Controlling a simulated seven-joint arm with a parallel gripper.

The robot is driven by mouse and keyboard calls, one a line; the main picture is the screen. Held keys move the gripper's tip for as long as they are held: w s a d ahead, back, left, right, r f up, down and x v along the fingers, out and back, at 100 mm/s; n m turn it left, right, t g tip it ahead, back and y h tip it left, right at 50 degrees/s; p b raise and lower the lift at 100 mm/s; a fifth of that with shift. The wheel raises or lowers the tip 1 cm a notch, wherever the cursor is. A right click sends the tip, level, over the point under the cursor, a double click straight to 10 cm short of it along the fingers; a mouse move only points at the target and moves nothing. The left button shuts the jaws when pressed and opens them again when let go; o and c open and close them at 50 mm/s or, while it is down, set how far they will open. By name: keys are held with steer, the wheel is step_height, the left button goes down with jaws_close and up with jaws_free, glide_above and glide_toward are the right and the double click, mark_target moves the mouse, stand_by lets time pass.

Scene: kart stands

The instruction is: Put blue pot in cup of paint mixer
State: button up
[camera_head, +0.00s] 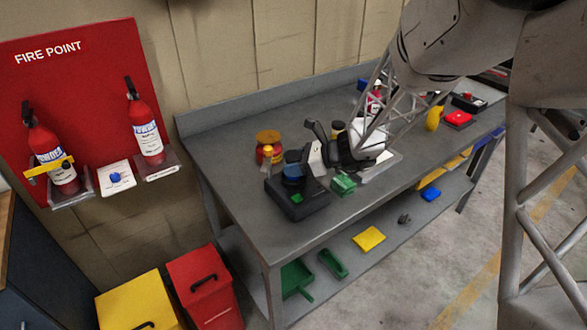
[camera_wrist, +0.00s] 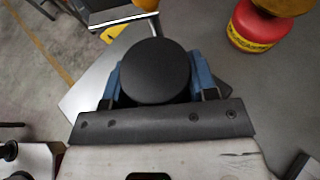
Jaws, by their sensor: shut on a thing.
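The blue pot (camera_head: 292,171) has a dark round top and is held in my gripper (camera_head: 306,166). In the wrist view the black top of the pot (camera_wrist: 155,70) sits between the fingers, with blue showing on both sides. The paint mixer (camera_head: 312,207) is a black base with a green button, near the left end of the bench. The pot is at the mixer, above its base and roughly upright. The mixer's cup is hidden, and I cannot tell whether the pot is inside it or just above.
A red and yellow container with an amber top (camera_head: 268,144) stands behind the mixer; it also shows in the wrist view (camera_wrist: 258,28). A green block (camera_head: 343,184) lies to the right. Yellow and red items (camera_head: 458,118) are farther along the grey bench (camera_head: 235,165).

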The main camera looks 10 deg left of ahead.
steer(key=shift+f, duration=0.95)
steer(key=shift+f, duration=0.15)
steer(key=o, duration=1)
steer(key=shift+v, duration=0.85)
steer(key=v, duration=1)
steer(key=shift+d, duration=0.15)
steer(key=shift+s+r, duration=0.15)
steer(key=shift+r, duration=0.1)
